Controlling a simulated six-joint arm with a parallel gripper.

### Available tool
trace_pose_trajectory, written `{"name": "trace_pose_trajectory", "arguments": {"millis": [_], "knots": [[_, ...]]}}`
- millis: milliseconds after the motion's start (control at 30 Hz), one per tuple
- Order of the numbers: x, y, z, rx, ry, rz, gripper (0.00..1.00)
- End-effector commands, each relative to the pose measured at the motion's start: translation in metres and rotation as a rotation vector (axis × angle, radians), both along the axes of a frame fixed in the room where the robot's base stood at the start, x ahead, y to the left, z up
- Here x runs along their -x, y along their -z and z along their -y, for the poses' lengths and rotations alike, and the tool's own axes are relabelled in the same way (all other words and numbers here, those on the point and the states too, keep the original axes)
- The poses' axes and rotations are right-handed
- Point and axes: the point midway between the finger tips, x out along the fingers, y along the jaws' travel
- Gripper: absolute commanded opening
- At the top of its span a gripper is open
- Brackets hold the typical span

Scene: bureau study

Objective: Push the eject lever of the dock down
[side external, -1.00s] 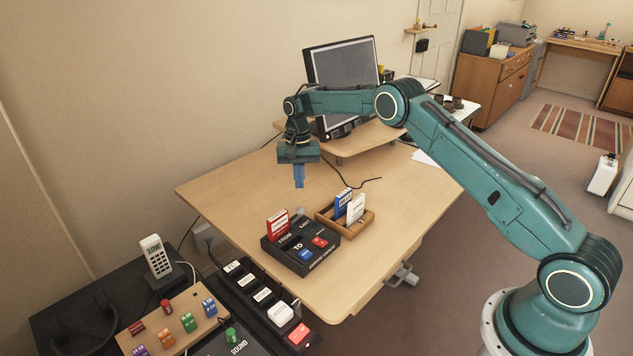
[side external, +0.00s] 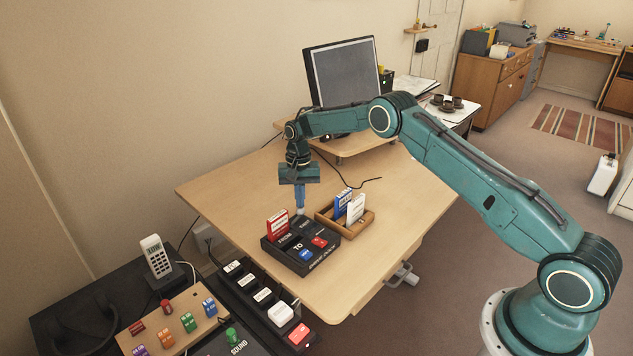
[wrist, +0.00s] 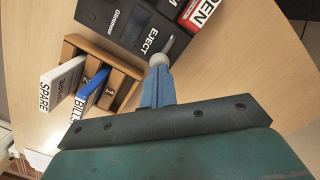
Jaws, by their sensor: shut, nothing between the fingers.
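The black dock (side external: 315,262) sits on the desk with a red-and-white cartridge (side external: 277,226) upright in it and a blue and a red button on its near side. In the wrist view the dock (wrist: 112,14) shows the word EJECT beside a metal lever with a pale round knob (wrist: 158,59). My gripper (side external: 300,207) is shut and empty, pointing down, with its blue fingertips at the knob at the back of the dock. In the wrist view the fingertips (wrist: 157,76) overlap the knob; I cannot tell whether they touch it. The fingers hide part of the lever.
A wooden holder (side external: 328,226) with a blue cartridge (side external: 342,202) and a white cartridge (side external: 355,208) stands right beside the dock. A monitor (side external: 343,73) stands on a raised shelf behind. The desk to the left is clear. A switch panel (side external: 254,290) lies at the front left.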

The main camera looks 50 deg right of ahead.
Motion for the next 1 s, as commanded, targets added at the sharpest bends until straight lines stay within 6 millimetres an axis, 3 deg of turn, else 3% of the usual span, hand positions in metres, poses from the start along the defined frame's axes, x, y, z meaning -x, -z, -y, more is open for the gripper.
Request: {"name": "trace_pose_trajectory", "arguments": {"millis": [1000], "knots": [[0.004, 0.019, -0.004, -0.004, -0.009, -0.014, 0.0]]}}
